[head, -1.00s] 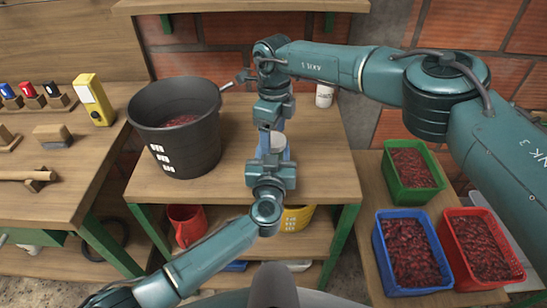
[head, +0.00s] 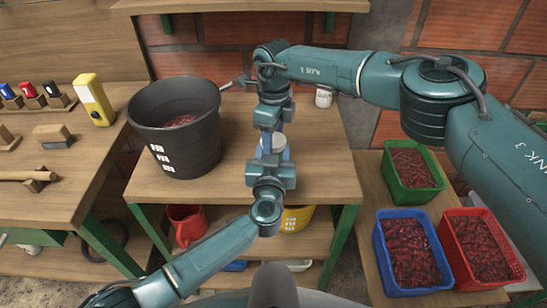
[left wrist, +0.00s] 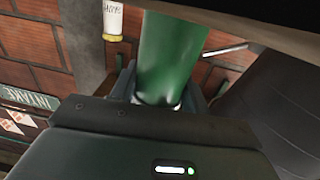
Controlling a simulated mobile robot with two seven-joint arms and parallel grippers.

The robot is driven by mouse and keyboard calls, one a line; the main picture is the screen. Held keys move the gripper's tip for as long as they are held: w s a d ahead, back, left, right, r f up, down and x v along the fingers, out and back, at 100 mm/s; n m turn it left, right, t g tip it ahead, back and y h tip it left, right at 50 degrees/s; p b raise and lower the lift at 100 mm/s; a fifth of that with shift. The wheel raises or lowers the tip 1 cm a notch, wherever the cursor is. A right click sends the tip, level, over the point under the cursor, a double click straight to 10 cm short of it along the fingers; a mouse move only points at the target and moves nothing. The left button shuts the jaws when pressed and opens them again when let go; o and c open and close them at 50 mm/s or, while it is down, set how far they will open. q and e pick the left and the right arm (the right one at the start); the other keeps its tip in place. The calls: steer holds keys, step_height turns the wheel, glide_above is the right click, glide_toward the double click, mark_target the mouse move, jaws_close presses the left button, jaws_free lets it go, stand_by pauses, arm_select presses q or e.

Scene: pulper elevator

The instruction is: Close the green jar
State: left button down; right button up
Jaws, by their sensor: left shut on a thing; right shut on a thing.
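The green jar (left wrist: 172,55) fills the middle of the left wrist view. It is seen close up between the dark fingers of my left gripper (left wrist: 160,100), which is shut on it. In the head view my left gripper (head: 271,160) is over the middle of the bench, and the jar is hidden there. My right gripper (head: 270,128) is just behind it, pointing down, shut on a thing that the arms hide. I cannot tell whether that thing touches the jar. A bluish thing with a pale top (head: 281,146) shows behind the grippers.
A large black bucket (head: 177,130) stands on the bench (head: 325,170), left of my grippers. A white cup (head: 324,98) stands at the back right. Green (head: 412,168), blue (head: 385,250) and red (head: 485,250) crates of berries are at the right. The bench's right front is clear.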

steer(key=o, duration=1.2)
steer(key=shift+c, duration=0.2)
steer(key=shift+r, duration=0.1)
step_height(320, 180, up, 12)
arm_select(q)
steer(key=c, duration=0.6)
jaws_free()
steer(key=shift+c, duration=0.2)
steer(key=s+a+p, duration=0.1)
steer(key=s+p, duration=0.1)
steer(key=s, duration=1.1)
arm_select(e)
steer(key=shift+r, duration=0.95)
